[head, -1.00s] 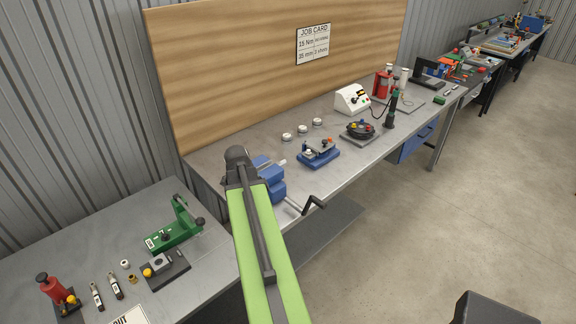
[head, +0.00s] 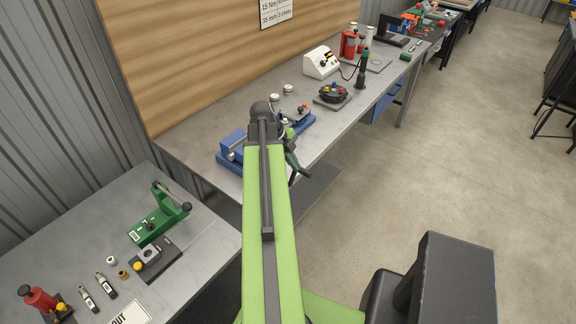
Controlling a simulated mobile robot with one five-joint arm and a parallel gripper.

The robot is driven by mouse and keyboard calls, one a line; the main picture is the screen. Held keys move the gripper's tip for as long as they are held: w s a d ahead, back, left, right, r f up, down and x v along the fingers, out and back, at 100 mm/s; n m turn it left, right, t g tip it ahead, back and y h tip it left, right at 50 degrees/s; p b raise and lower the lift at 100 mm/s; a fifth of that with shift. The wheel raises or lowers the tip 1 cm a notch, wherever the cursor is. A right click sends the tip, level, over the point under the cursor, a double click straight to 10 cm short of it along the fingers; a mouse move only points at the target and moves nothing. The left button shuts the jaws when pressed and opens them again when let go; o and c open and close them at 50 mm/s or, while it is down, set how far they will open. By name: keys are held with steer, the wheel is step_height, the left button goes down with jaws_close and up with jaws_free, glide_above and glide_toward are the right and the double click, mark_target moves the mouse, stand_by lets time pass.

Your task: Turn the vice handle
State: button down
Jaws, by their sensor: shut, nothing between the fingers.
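The blue vice (head: 232,147) stands at the near left corner of the long grey bench, partly hidden behind my green arm. Its dark crank handle (head: 301,174) sticks out past the bench's front edge, just right of my arm; the rest of the handle is hidden. My gripper (head: 292,160) shows only in part beyond the arm, close to the handle. It is shut and empty. I cannot tell whether it touches the handle.
A blue fixture (head: 300,123) stands just behind the arm's end. A round black fixture (head: 333,94) and a white box (head: 321,62) are farther along. The left table holds a green clamp frame (head: 158,222). Open floor (head: 400,190) lies to the right.

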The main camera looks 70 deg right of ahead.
mark_target(303, 170)
steer(key=d+f+b, duration=0.1)
steer(key=f, duration=0.1)
steer(key=s+d+f+b, duration=0.1)
steer(key=d+f, duration=0.1)
steer(key=shift+s+f+b, duration=0.1)
steer(key=shift+b, duration=0.25)
steer(key=shift+d, duration=0.1)
steer(key=shift+s+d+f, duration=0.15)
steer(key=shift+d, duration=0.3)
steer(key=shift+s+d+f, duration=0.1)
steer(key=shift+s+d, duration=0.05)
steer(key=shift+d, duration=0.25)
